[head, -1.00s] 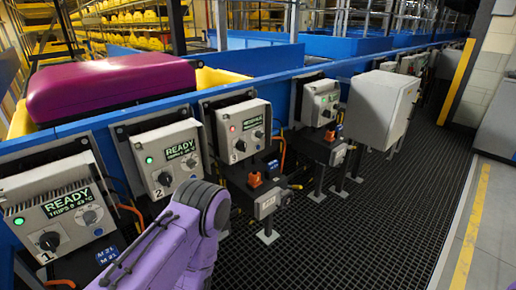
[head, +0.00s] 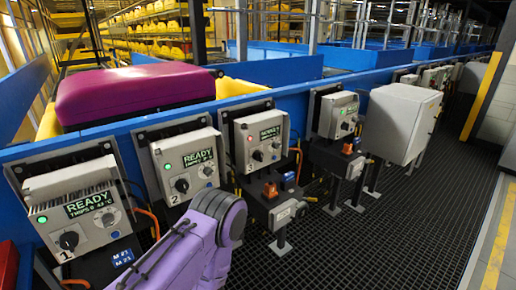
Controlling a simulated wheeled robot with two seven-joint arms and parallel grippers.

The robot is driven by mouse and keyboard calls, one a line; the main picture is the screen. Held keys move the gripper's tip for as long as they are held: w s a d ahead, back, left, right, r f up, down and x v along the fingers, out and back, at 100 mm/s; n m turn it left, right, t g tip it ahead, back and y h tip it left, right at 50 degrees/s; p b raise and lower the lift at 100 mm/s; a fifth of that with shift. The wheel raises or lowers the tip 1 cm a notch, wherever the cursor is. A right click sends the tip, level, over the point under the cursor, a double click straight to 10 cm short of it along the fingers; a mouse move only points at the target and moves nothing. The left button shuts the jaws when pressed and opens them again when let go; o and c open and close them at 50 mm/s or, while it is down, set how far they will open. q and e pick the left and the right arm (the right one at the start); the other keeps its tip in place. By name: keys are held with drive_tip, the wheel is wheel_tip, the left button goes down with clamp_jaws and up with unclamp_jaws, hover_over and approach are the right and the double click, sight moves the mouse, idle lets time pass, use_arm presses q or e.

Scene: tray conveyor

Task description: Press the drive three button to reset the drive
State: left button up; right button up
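One purple arm link of mine rises from the bottom, in front of and below boxes 2 and 3, apart from box 3's face. Neither gripper shows.
Below box 3 is a bracket with an orange-red part (head: 270,190) and a small grey box (head: 287,214). A magenta case (head: 133,91) lies on the conveyor at left. A grey cabinet (head: 401,122) stands to the right. The dark grated floor (head: 400,230) is clear.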

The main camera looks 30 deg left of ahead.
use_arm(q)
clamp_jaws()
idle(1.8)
